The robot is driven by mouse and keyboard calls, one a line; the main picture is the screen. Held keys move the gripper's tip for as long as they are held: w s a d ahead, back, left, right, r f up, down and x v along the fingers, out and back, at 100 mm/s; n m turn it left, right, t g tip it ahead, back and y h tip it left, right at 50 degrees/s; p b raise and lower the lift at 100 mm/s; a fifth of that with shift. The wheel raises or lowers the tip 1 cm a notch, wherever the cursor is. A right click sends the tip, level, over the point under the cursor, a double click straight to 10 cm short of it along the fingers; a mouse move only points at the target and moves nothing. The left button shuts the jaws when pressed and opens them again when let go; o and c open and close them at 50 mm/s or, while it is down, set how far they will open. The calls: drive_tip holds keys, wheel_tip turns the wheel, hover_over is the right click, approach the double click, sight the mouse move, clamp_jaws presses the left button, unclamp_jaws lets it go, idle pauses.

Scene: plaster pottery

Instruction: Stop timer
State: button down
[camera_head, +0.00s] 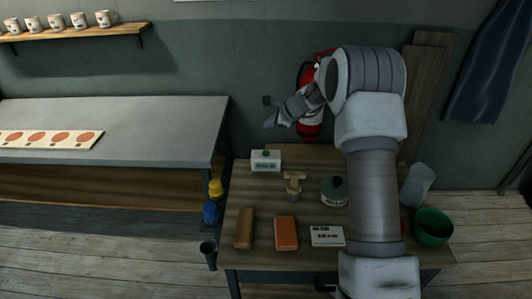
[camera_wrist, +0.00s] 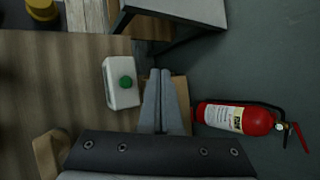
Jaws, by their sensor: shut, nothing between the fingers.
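The timer is a small white box (camera_head: 266,161) with a green button on top. It stands near the back left corner of the wooden table. In the wrist view the white timer (camera_wrist: 121,83) and its round green button (camera_wrist: 126,82) show just left of my gripper (camera_wrist: 161,73). My gripper is shut and empty, with its fingers together. In the head view my gripper (camera_head: 270,122) is in the air above and behind the timer, apart from it.
A red fire extinguisher (camera_wrist: 240,118) hangs on the wall close to my gripper.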

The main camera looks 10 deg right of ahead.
drive_tip(key=b, duration=0.7)
hover_over(269, 155)
drive_tip(key=shift+a+f, duration=0.1)
drive_tip(key=shift+f, duration=4.3)
drive_tip(key=shift+f, duration=0.1)
drive_tip(key=shift+f+b, duration=0.3)
drive_tip(key=shift+b, duration=0.15)
drive_tip(key=shift+f+b, duration=0.4)
drive_tip(key=shift+f, duration=0.05)
drive_tip(key=shift+r+p, duration=0.7)
drive_tip(key=shift+r, duration=0.2)
drive_tip(key=shift+r, duration=0.1)
wheel_tip(269, 155, up, 5)
drive_tip(key=p, duration=0.4)
